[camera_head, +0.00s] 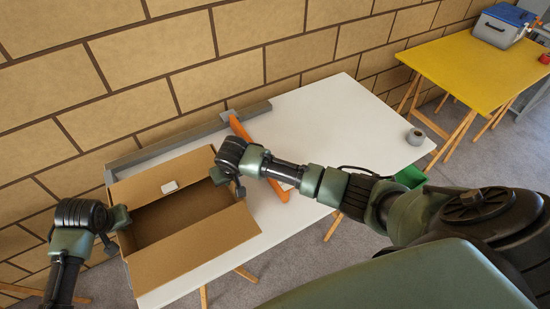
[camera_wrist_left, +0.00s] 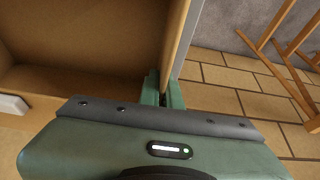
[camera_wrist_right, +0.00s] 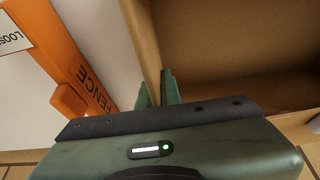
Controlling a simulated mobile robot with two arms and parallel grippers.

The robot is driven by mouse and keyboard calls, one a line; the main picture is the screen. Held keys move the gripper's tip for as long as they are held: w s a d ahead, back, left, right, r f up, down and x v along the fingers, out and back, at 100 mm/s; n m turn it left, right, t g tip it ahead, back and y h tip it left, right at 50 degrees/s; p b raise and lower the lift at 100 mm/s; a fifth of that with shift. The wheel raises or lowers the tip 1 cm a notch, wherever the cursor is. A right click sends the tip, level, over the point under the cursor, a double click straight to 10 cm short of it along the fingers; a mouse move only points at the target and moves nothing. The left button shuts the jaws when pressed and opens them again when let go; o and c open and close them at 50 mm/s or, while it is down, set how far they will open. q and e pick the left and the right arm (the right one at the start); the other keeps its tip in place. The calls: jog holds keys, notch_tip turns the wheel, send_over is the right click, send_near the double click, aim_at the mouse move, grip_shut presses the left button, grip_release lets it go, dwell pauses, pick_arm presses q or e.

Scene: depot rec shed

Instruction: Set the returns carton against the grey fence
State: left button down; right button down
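The returns carton (camera_head: 190,262) is an open brown cardboard box on the left part of the white table. A low grey fence (camera_head: 160,150) runs along the table's wall side, just behind the carton. The carton's back edge hides where they meet, so I cannot tell whether they touch. My left gripper (camera_head: 120,217) is closed over the carton's left wall, which also shows in the left wrist view (camera_wrist_left: 178,40). My right gripper (camera_head: 219,175) is closed over the right wall, seen between its fingers in the right wrist view (camera_wrist_right: 143,45). The carton looks empty.
An orange bar (camera_head: 240,129) marked FENCE lies on the white table (camera_head: 330,120) right of the carton, running from the grey fence toward the front. A grey roll (camera_head: 415,137) sits at the table's right edge. A yellow table (camera_head: 465,70) with a blue-lidded box (camera_head: 503,26) stands far right.

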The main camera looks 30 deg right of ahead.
pick_arm(q)
jog(key=shift+f+b, duration=0.3)
jog(key=shift+f, duration=0.3)
pick_arm(e)
jog(key=shift+f, duration=0.55)
pick_arm(q)
jog(key=c, duration=1.6)
grip_release()
jog(key=shift+r, duration=0.1)
pick_arm(e)
jog(key=c, duration=1.6)
grip_release()
jog(key=shift+r, duration=0.1)
pick_arm(q)
jog(key=shift+r, duration=0.15)
jog(key=v, duration=1.1)
jog(key=shift+s+r, duration=0.25)
jog(key=shift+a, duration=0.1)
pick_arm(e)
jog(key=v, duration=1.2)
